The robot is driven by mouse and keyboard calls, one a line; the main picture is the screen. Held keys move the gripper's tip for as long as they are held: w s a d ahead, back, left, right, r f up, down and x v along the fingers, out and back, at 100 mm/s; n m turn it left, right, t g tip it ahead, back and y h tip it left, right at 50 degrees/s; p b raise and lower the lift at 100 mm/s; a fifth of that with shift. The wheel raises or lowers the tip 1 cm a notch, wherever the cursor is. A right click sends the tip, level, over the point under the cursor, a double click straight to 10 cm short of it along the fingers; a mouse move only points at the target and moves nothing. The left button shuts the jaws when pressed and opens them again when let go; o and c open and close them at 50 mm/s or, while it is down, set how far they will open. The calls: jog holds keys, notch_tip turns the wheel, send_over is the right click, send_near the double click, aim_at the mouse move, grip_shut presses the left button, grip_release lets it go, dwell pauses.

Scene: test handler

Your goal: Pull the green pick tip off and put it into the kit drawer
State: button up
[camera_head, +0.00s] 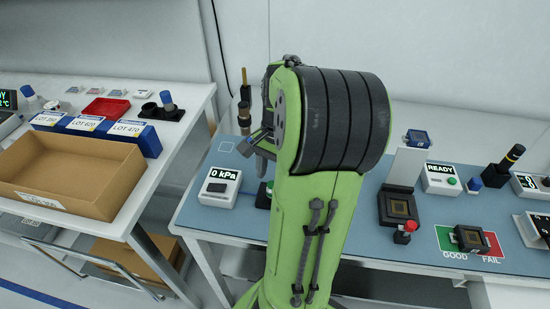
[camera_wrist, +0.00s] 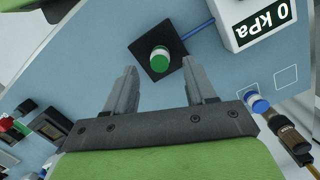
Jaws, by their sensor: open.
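In the wrist view a short round green piece (camera_wrist: 159,57) with a white ring sits on a black square block (camera_wrist: 150,71). It is the only green piece I see there, but I cannot tell whether it is the pick tip or a button. My gripper (camera_wrist: 160,70) is open, its two fingers pointing at the block from either side, with nothing held. I cannot tell the height gap. I cannot make out a kit drawer in either view.
A white 0 kPa box (camera_head: 219,187) stands left of the block, and a blue tube (camera_wrist: 198,30) runs between them. A brown-and-black pen-like tool (camera_wrist: 291,137) and a blue-capped piece (camera_wrist: 257,104) are near my right finger. A cardboard box (camera_head: 60,175) is on the left table.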

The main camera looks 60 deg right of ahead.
jog(key=f, duration=0.2)
jog(key=f+b, duration=0.1)
jog(key=f, duration=0.1)
jog(key=shift+a, duration=0.25)
jog(key=shift+r, duration=0.1)
grip_shut()
